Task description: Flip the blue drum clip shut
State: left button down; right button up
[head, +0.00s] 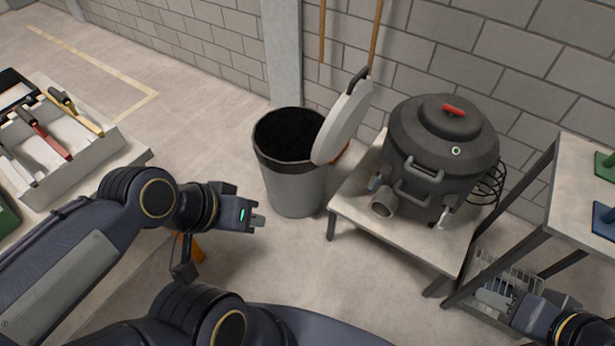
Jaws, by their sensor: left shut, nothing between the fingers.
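A dark grey drum (420,165) with a domed lid (445,115) and a red lid grip stands on a low table. A pale latch (443,217) hangs on the drum's lower right front, and a small grey latch (376,183) is at its left. I make out no clearly blue clip on the drum, and how far the latches are closed is too small to tell. My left gripper (258,220) is shut and empty, well left of the drum and in front of the bin. My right gripper (492,297) is low at the right; its fingers are unclear.
A grey bin (293,185) with its pale lid (343,120) tilted up stands between my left gripper and the drum. The low table (350,207) carries the drum. A shelf (580,190) and wire basket (510,262) crowd the right. A tool bench (75,175) is left.

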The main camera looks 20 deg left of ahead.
aim_at(374, 181)
jog(key=l+u, duration=0.9)
jog(key=k+l+u, duration=0.1)
jog(key=l+u, duration=0.35)
jog(key=k+l+u, duration=0.1)
jog(key=l, duration=0.3)
jog(key=k+l, duration=0.25)
jog(key=l, duration=0.15)
jog(key=k+l+u, duration=0.15)
jog(key=l, duration=0.25)
jog(key=k, duration=0.05)
